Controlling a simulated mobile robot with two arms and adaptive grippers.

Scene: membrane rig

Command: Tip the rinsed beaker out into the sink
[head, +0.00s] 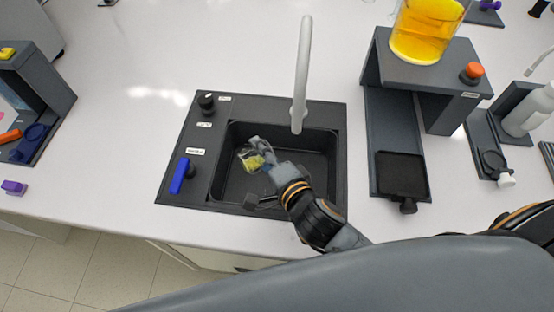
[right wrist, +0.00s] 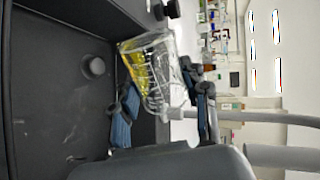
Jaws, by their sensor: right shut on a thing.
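The clear beaker (right wrist: 152,72) is held by my right gripper (right wrist: 165,108), whose fingers sit on either side of it. In the right wrist view it looks tilted, with some yellow liquid along one side. In the head view the beaker (head: 252,158) is over the black sink basin (head: 232,188), and my right gripper (head: 264,160) reaches in from the lower right. Much of the beaker is hidden by the gripper there. My left gripper is not in view.
A white faucet (head: 302,75) rises behind the basin. A blue handle (head: 180,176) and a black knob (head: 207,102) are on the sink's left panel. A stand (head: 408,70) with a large vessel of orange-yellow liquid (head: 425,28) is at the right.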

